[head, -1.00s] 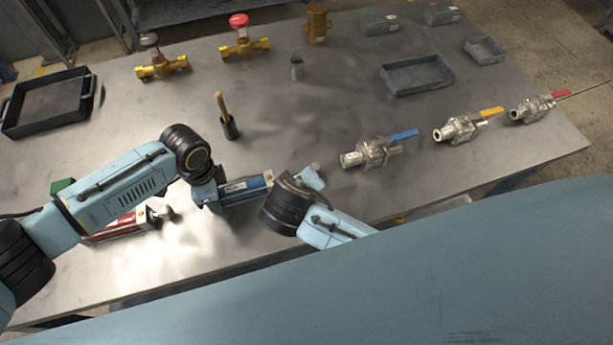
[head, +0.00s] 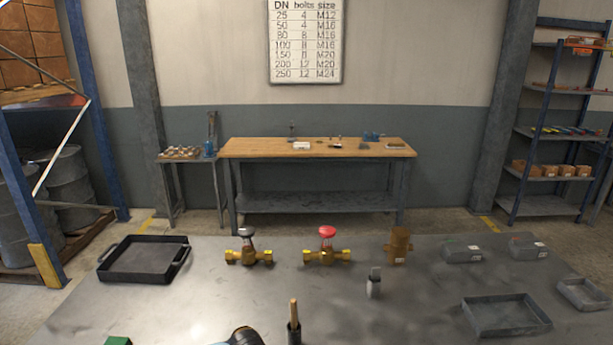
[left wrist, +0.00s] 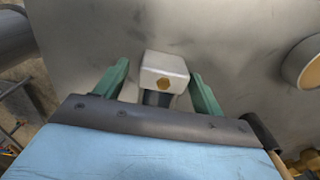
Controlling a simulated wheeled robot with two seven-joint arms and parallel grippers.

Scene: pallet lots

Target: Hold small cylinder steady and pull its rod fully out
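In the left wrist view, a pale metal block (left wrist: 165,68) with a bronze hexagon on its face, apparently an end of the small cylinder, sits between the teal fingers of my left gripper (left wrist: 160,74). A short dark part shows below the block. The fingers stand apart, with a gap at the block's left and a very narrow one at its right. No firm hold on it is visible. The rod cannot be made out. The head view looks over the table, and the cylinder and both grippers lie outside it. My right gripper shows in neither view now.
A wooden workbench (head: 318,148) stands behind.

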